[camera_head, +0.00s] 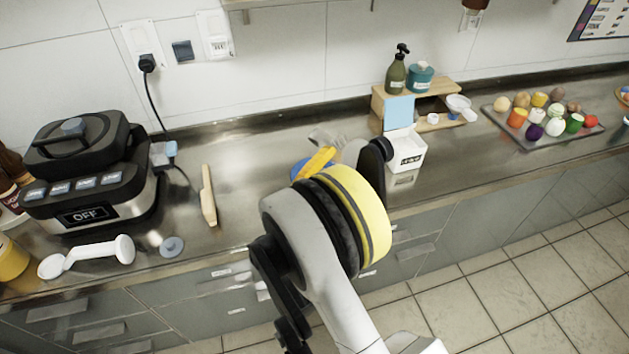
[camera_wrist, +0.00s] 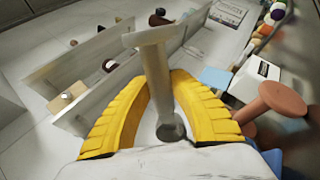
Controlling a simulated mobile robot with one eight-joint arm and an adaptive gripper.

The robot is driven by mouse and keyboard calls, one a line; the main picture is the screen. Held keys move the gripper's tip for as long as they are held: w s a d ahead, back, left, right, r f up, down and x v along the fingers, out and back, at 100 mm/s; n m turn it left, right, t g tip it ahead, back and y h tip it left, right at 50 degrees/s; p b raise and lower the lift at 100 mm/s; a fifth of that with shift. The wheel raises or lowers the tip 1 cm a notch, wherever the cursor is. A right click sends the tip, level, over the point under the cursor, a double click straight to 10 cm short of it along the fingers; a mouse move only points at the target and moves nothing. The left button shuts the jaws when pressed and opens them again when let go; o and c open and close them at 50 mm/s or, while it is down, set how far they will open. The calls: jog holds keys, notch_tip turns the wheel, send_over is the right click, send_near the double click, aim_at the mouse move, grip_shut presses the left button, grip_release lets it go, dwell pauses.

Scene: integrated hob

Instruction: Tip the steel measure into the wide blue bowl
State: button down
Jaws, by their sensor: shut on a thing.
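My gripper (camera_head: 322,158) has yellow fingers, which also show in the wrist view (camera_wrist: 168,110). It is shut on a pale grey metal piece with a narrow stem and wider top, which looks like the steel measure (camera_wrist: 153,62). In the head view only a greyish part of it seems to show, just beyond the fingers. A blue curved edge, likely the wide blue bowl (camera_head: 298,170), shows left of and below the fingers. My arm hides most of it. I cannot tell the measure's contents or its exact tilt.
A white box (camera_head: 406,150) and a blue card (camera_head: 398,112) stand right of my gripper, before a wooden stand (camera_head: 437,122) with bottles. A tray (camera_head: 506,131) of coloured items lies farther right.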

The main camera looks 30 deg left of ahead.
jog(key=shift+f, duration=0.2)
jog(key=shift+s+r+t, duration=0.25)
jog(key=shift+s+t, duration=0.1)
jog(key=shift+t, duration=0.05)
jog(key=shift+s+a+r+t, duration=0.1)
jog(key=shift+a+r+t, duration=0.05)
jog(key=shift+r+t, duration=0.45)
jog(key=shift+s+f+t, duration=0.25)
jog(key=shift+f+t, duration=0.15)
jog(key=shift+t, duration=0.1)
jog(key=shift+a+f+h, duration=0.1)
jog(key=shift+f+h, duration=0.05)
jog(key=shift+h, duration=0.15)
jog(key=shift+s+t, duration=0.2)
jog(key=shift+t, duration=0.1)
jog(key=shift+w, duration=0.1)
